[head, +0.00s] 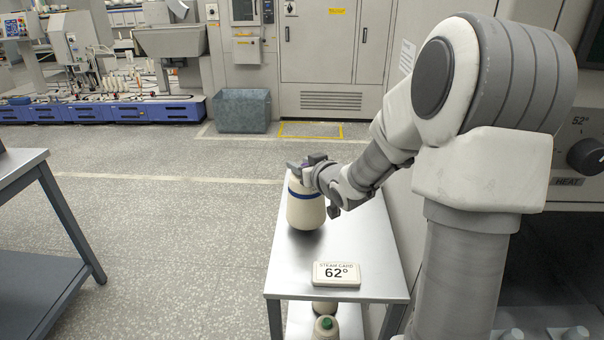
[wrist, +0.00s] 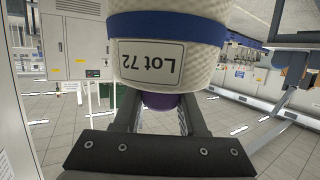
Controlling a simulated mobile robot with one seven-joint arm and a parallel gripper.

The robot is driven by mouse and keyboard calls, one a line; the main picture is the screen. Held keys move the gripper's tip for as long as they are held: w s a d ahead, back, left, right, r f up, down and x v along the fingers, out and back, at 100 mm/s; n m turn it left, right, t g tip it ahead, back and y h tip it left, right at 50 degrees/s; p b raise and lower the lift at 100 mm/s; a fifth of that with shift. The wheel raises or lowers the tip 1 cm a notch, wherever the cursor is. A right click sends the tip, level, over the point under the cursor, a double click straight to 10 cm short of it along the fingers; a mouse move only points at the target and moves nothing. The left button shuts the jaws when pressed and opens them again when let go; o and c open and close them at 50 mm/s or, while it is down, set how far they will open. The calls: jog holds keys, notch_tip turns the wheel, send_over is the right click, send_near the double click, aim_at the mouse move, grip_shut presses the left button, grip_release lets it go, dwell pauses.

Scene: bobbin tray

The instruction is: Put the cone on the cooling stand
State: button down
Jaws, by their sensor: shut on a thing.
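The cone (head: 306,208) is cream with a blue band near its top. In the wrist view the cone (wrist: 165,75) fills the top middle, with an upside-down "Lot 72" label and a purple end between my fingers. My gripper (head: 308,166) is at the cone's top in the head view, and its two fingers (wrist: 160,103) are shut on the purple end. The cone is upright at the left side of a steel stand (head: 338,284). I cannot tell whether its base touches the stand top. No label marks this as the cooling stand.
A "Steam card 62°" sign (head: 336,273) stands on the stand's front part. Cones, one green-tipped (head: 326,324), sit on the shelf below. Another table (head: 25,165) is at the left. A heater panel (head: 580,150) is at the right. Open floor lies between the tables.

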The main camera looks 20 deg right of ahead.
jog(key=shift+f, duration=0.6)
jog(key=shift+f, duration=0.15)
jog(key=shift+c, duration=2.3)
grip_release()
jog(key=shift+r, duration=0.25)
jog(key=p+v, duration=0.2)
jog(key=v, duration=1)
jog(key=shift+d+f, duration=0.1)
jog(key=shift+f, duration=0.05)
